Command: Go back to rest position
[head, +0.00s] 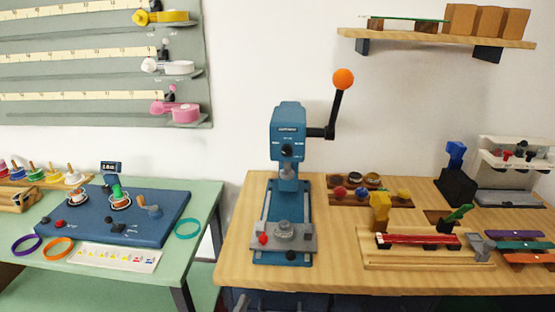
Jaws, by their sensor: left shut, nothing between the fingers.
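Only a small dark part of what looks like my left gripper (241,302) shows at the bottom edge of the head view, in front of the wooden table's front left edge. It is shut and empty, low and apart from the things on the tables. The rest of it is cut off by the frame. My right gripper is not in view.
A blue press (288,135) with an orange-knobbed lever stands on the wooden table (340,270). Wooden holders and a red strip (418,239) lie to its right. A green table (205,200) at left bears a blue board (165,225) and coloured rings. A gap separates the tables.

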